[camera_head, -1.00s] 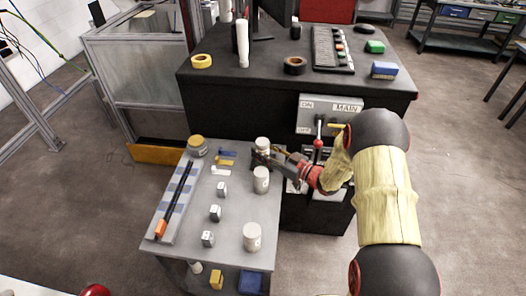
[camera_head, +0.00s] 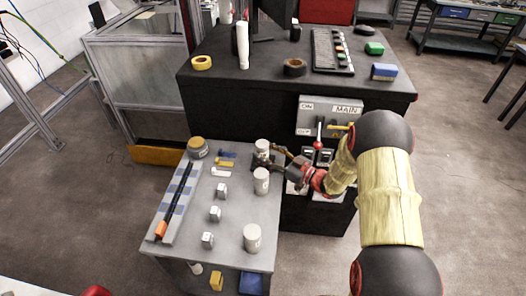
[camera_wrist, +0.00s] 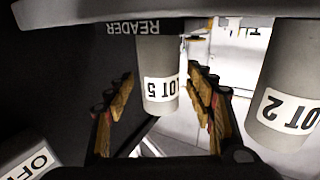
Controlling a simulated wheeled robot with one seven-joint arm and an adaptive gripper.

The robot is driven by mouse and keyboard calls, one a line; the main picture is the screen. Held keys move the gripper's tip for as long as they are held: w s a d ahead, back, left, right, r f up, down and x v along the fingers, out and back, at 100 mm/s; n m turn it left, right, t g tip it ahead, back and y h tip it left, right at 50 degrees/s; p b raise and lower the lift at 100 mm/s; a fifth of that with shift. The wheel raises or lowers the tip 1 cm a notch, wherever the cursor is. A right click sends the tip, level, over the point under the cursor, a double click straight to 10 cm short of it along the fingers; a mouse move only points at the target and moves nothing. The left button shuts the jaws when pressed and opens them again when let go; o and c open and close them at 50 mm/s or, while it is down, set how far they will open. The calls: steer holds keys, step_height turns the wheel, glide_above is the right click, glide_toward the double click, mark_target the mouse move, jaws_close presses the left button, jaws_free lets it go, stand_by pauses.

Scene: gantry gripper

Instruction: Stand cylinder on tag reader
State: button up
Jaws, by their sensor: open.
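A pale grey cylinder (camera_head: 262,146) stands upright at the far right of the grey table. In the wrist view this cylinder (camera_wrist: 158,60) has a white label, upside down, reading "LOT 5". The word "READER" shows on a dark grey strip (camera_wrist: 133,27) close by the cylinder's base. My gripper (camera_head: 266,161) is low at the cylinder from the right. In the wrist view my gripper (camera_wrist: 160,88) is open, one finger on each side of the cylinder, with gaps showing. Its fingers hide part of the reader area in the head view.
A second cylinder (camera_head: 261,181), labelled "LOT 2", stands close by; it also shows at the right of the wrist view (camera_wrist: 287,92). A third cylinder (camera_head: 252,238) stands nearer. A switch panel marked MAIN (camera_head: 330,114) rises behind my arm. Several small white blocks are on the table.

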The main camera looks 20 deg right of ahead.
steer(key=p+v, duration=0.2)
steer(key=v, duration=0.8)
steer(key=shift+s+d, duration=0.2)
